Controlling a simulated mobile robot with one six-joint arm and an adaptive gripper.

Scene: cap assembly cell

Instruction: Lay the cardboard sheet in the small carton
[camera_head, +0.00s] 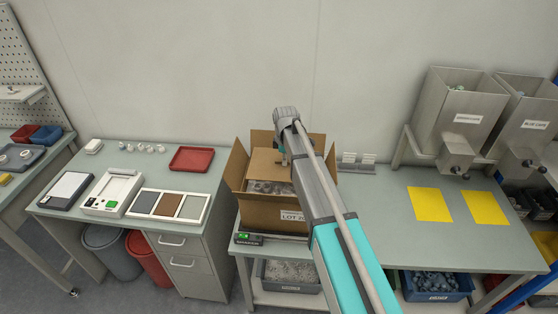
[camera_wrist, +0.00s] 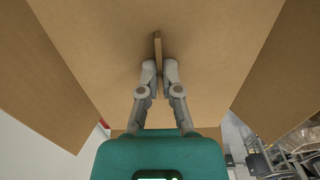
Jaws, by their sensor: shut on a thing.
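The small carton (camera_head: 262,212) stands open on the right-hand bench, flaps spread, with grey parts (camera_head: 268,187) showing inside at its front. The brown cardboard sheet (camera_head: 266,164) is over the carton's opening, under my gripper (camera_head: 283,158). In the wrist view the sheet (camera_wrist: 120,45) fills the middle, and a thin upright tab (camera_wrist: 157,48) stands up from it. My gripper (camera_wrist: 159,72) is shut on this tab. Carton flaps flank the sheet at left (camera_wrist: 45,85) and right (camera_wrist: 268,75). My arm hides the carton's right side. I cannot tell whether the sheet touches the contents.
The carton stands on a scale (camera_head: 249,239) with a green display. A red tray (camera_head: 192,159) lies on the left bench. Small white holders (camera_head: 358,160) stand behind my arm. Two yellow mats (camera_head: 429,204) and metal hoppers (camera_head: 457,110) are at the right.

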